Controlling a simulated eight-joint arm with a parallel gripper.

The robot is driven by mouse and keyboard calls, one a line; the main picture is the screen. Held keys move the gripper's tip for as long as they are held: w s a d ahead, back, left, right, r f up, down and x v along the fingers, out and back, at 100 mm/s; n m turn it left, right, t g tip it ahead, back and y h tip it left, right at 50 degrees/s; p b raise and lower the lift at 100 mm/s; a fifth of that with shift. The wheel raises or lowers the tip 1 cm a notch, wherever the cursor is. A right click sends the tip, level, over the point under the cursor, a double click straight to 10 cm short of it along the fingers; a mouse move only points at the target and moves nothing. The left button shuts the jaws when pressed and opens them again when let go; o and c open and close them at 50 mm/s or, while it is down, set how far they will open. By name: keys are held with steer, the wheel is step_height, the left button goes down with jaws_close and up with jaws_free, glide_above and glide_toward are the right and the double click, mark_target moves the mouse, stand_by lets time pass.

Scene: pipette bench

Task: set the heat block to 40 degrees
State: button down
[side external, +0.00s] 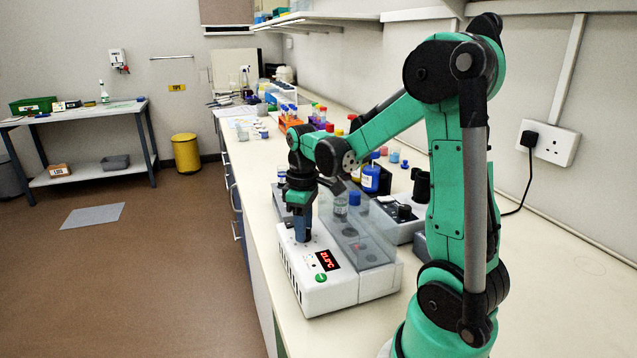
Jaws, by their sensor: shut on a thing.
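The heat block (345,289) is a white box near the front edge of the bench. Its dark display (326,260) shows red digits that look like 21.5 °C, though they are small and tilted. A round green button (320,277) sits beside the display. A clear cover (362,232) stands over the block's right part, with dark wells below. My gripper (302,238) points down at the block's top face, behind the display as seen here. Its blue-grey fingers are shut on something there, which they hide.
A grey device (405,222) and a blue-labelled bottle (371,178) stand to the right of and behind the block. Coloured tube racks (290,122) stand farther back. The bench (262,215) is clear left of the block. A wall socket (549,142) has a cable hanging down.

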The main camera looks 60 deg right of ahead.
steer(key=m, duration=0.6)
steer(key=shift+m, duration=0.3)
steer(key=m, duration=0.6)
stand_by(0.4)
steer(key=c, duration=0.5)
jaws_free()
steer(key=shift+r, duration=0.15)
steer(key=shift+r, duration=2.7)
